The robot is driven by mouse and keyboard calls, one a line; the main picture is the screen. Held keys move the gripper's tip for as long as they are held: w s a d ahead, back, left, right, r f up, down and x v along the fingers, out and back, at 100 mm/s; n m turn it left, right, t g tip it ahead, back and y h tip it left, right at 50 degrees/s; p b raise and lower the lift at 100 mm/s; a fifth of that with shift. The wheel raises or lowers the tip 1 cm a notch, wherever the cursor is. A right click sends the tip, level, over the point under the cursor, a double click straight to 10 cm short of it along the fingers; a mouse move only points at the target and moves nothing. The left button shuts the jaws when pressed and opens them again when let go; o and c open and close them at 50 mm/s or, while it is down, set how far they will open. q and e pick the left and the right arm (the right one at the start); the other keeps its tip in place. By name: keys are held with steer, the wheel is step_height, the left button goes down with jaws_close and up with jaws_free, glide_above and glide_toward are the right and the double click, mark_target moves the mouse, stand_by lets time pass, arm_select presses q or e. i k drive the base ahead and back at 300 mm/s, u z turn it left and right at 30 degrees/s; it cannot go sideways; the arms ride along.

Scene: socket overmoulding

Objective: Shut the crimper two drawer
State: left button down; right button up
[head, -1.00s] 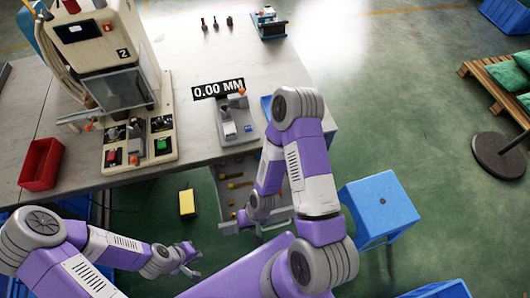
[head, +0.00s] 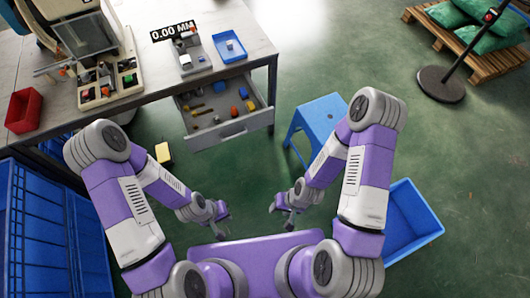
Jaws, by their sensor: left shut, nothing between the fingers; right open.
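A grey drawer (head: 246,124) stands pulled out under the front of the workbench, with several small yellow, blue, orange and grey parts inside. Its front panel and handle face me. My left gripper (head: 222,221) is shut and empty, low in front of my body and well short of the drawer. My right gripper (head: 281,212) is open and empty, to the right of the left one and also apart from the drawer. The crimping machine (head: 85,30) on the bench is cut off by the top of the view, and its number is not visible.
A blue stool (head: 318,120) stands right of the drawer, and a blue crate (head: 412,222) lies beside my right arm. Large blue crates (head: 45,225) fill the left. A red bin (head: 23,110) and blue tray (head: 229,46) sit on the workbench (head: 165,80).

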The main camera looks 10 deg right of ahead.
mark_target(208, 134)
steer(key=u, duration=0.4)
steer(key=i, duration=0.65)
steer(key=z, duration=0.4)
steer(key=k, duration=1.3)
steer(key=u, duration=0.6)
steer(key=i, duration=1.4)
steer(key=z, duration=0.75)
